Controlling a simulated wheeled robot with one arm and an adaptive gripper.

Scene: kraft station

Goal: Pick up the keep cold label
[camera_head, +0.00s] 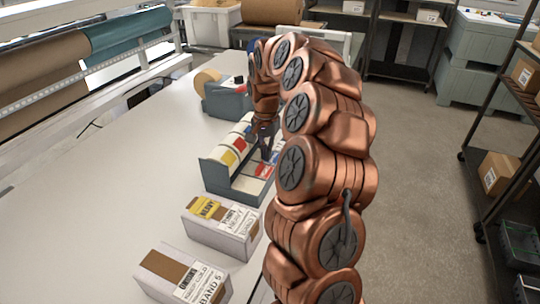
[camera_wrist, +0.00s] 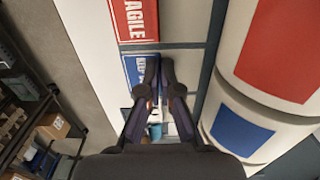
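A blue label with white lettering (camera_wrist: 133,68) lies in a compartment of the grey dispenser in the wrist view. My fingers cover part of it and its words are not fully readable; it looks like the keep cold label. My gripper (camera_wrist: 160,66) points down over the right part of this label, its fingertips close together with a narrow gap. I cannot tell whether they touch or pinch the label. In the head view my gripper (camera_head: 266,146) reaches down into the grey dispenser (camera_head: 226,181), and my arm hides its right side.
A red FRAGILE label (camera_wrist: 135,18) lies in the adjoining compartment. White rolls with a red patch (camera_wrist: 283,45) and a blue patch (camera_wrist: 240,132) stand close to the right. Two boxes (camera_head: 225,235) (camera_head: 165,285) sit on the white table (camera_head: 110,190), whose left part is clear.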

